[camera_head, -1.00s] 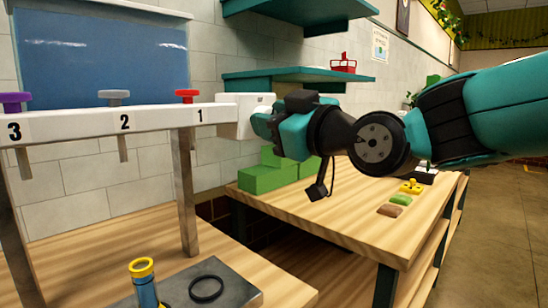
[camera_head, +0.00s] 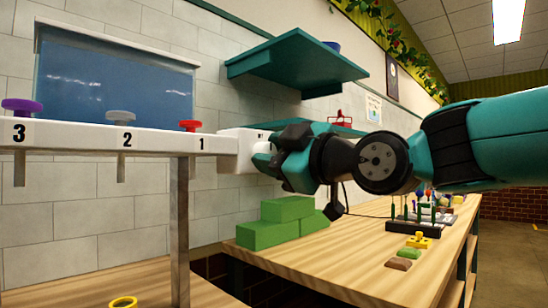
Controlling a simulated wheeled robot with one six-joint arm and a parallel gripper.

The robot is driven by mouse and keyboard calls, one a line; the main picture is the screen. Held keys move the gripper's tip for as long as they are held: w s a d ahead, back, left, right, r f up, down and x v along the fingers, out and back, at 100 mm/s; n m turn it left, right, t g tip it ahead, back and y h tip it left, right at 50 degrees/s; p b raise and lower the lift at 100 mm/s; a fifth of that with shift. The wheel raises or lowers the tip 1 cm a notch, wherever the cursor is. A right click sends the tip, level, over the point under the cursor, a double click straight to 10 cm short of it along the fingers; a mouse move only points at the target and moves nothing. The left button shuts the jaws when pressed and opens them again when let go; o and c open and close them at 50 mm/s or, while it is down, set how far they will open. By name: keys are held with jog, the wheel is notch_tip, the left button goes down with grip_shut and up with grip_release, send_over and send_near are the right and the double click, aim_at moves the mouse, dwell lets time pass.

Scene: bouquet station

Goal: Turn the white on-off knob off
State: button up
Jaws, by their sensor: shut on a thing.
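A white box (camera_head: 236,150) sits at the right end of the white numbered rail. The white on-off knob (camera_head: 262,148) shows only as a small pale part on the box's right side; my gripper hides most of it. My gripper (camera_head: 268,160) is at that side of the box, with its jaws shut on the knob. The fingertips are largely hidden, so the knob's turn position cannot be read.
The rail (camera_head: 80,137) carries purple, grey and red knobs (camera_head: 190,126). Green blocks (camera_head: 285,222) stand on the wooden bench (camera_head: 345,250) below my arm. A teal shelf (camera_head: 297,62) hangs above. A yellow ring (camera_head: 123,302) is at lower left.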

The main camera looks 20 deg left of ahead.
jog(key=o, duration=0.9)
jog(key=b+v, duration=0.3)
jog(key=v, duration=1.4)
jog(key=shift+s+d, duration=0.15)
jog(key=shift+d, duration=0.05)
